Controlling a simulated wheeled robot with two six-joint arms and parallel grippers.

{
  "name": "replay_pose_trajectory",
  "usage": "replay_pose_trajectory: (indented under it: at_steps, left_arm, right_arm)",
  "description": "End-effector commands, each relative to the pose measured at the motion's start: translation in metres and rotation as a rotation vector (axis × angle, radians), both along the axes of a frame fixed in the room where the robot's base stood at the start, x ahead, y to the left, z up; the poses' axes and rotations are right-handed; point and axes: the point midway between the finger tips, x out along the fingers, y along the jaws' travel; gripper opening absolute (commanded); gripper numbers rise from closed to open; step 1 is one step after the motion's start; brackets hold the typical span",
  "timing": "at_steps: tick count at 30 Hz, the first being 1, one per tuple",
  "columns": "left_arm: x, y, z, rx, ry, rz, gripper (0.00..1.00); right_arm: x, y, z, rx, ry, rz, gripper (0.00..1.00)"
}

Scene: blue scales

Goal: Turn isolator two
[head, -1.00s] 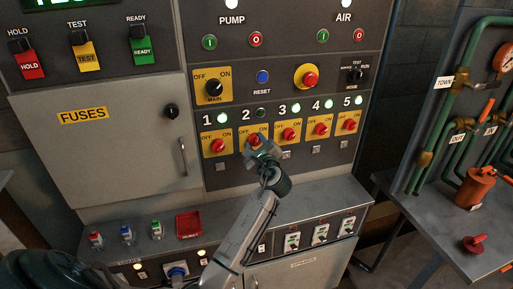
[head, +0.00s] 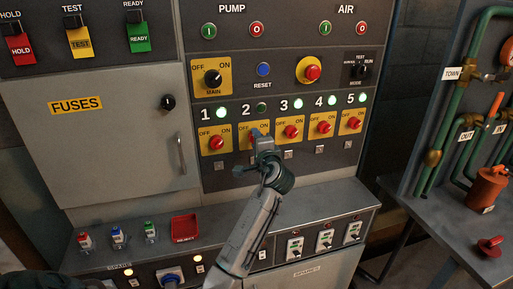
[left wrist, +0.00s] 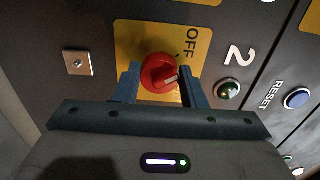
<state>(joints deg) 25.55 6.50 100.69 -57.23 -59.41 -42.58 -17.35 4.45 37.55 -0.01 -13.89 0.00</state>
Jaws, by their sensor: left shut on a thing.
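Isolator two is a red rotary knob (left wrist: 156,70) on a yellow OFF/ON plate (left wrist: 131,42), seen turned sideways in the left wrist view. My left gripper (left wrist: 161,88) is shut on the knob, one finger on each side. A white mark shows on the side of the knob towards the number 2; the ON label is hidden. My right gripper is not in view.
Isolator one (head: 216,142) and isolator three (head: 291,132) sit close on either side, with isolators four (head: 324,127) and five (head: 354,123) further right; their lamps glow green. The main switch (head: 212,78) is above. A grey ledge (head: 320,200) juts out below.

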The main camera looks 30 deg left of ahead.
Motion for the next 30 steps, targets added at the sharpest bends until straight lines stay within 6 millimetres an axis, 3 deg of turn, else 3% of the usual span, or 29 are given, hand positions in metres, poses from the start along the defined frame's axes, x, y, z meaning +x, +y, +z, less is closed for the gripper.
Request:
replay_pose_trajectory:
  at_steps: [9, 28, 29, 30]
  left_arm:
    - [0.0, 0.0, -0.004, -0.102, -0.114, 0.001, 0.15]
    - [0.0, 0.0, -0.003, -0.134, -0.15, 0.001, 0.15]
    - [0.0, 0.0, -0.003, -0.134, -0.15, 0.001, 0.39]
    - [0.0, 0.0, -0.004, -0.134, -0.15, 0.002, 0.47]
  right_arm:
    - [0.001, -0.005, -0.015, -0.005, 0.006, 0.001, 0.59]
    - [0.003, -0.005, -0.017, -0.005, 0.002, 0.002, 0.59]
    - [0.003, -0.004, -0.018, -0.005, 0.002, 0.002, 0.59]
    - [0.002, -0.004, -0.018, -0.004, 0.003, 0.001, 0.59]
